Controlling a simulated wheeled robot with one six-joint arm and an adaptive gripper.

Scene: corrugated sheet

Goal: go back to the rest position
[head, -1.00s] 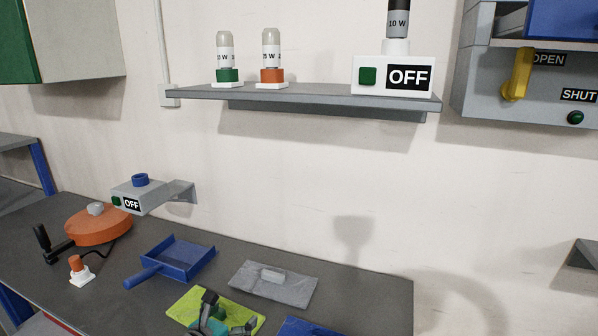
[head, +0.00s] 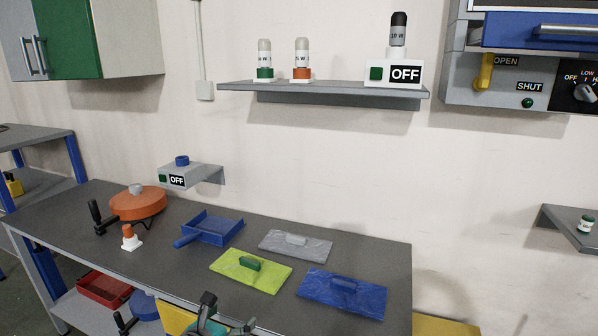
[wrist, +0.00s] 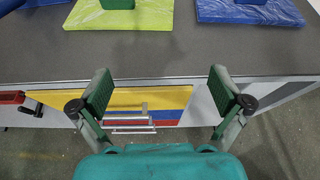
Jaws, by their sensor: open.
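My gripper (head: 226,322) shows at the bottom edge of the head view, in front of the table's front edge. In the wrist view my gripper (wrist: 160,95) has its two green-padded fingers wide apart with nothing between them. It is apart from the table, over the floor side, facing the table's front. The rest of my arm is mostly out of view.
The dark table (head: 130,247) carries a yellow-green board (head: 228,267), a blue board (head: 320,290), a grey board (head: 318,249), a blue pan (head: 215,228) and an orange disc (head: 138,205). A shelf (head: 230,88) with lamps hangs above.

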